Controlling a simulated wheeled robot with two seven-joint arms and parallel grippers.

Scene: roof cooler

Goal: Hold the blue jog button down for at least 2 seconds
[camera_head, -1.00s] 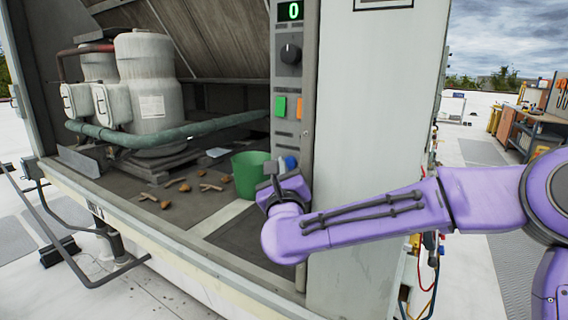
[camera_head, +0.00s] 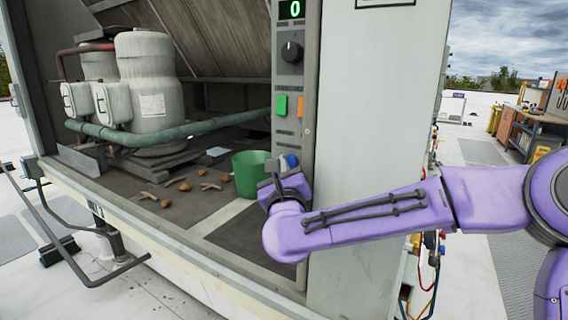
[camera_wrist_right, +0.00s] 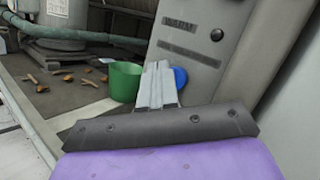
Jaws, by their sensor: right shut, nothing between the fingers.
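The blue jog button (camera_head: 292,161) sits low on the grey control strip, below the green and orange buttons. It is partly hidden behind my right gripper (camera_head: 280,163). In the right wrist view the blue button (camera_wrist_right: 181,78) shows just right of the shut fingertips (camera_wrist_right: 156,68), which point toward the panel. The fingers hold nothing. I cannot tell whether the fingertips touch the button. My left gripper is not in view.
A green bucket (camera_head: 249,173) stands just left of my right gripper, close to it. The control strip also carries a green button (camera_head: 281,105), an orange button (camera_head: 300,106), a dark knob (camera_head: 291,51) and a display reading 0 (camera_head: 294,9). Several brown bits lie on the cabinet floor.

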